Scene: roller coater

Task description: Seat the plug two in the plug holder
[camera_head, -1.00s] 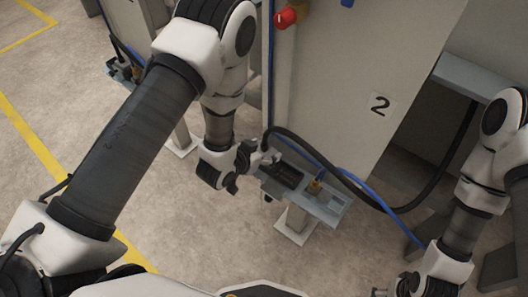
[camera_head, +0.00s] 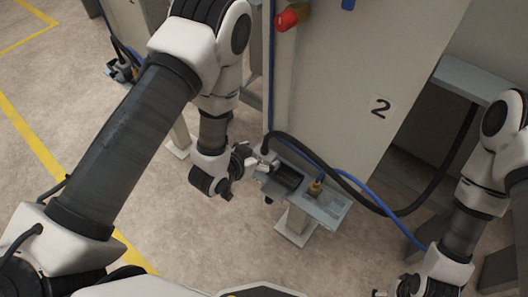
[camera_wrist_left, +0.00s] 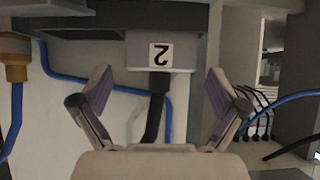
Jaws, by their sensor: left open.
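Plug two (camera_wrist_left: 140,50) is a light grey block with a "2" label and a black cable in the left wrist view. Its far end meets the dark grey plug holder (camera_wrist_left: 85,25); how deep it sits is hidden. My left gripper (camera_wrist_left: 160,85) is open, its fingers apart on either side of the cable, just back from the block. In the head view the plug holder (camera_head: 325,208) is a grey bracket on a post, and the left gripper (camera_head: 238,170) is at its left end beside the plug (camera_head: 265,163). My right gripper (camera_head: 385,292) is at the bottom edge, partly cut off.
A brass fitting (camera_head: 315,187) with a blue hose (camera_head: 380,205) stands on the holder. A cabinet (camera_head: 340,90) marked 2 rises behind it, with a red knob (camera_head: 287,20). Black cable loops to the right. The floor left of the holder is clear.

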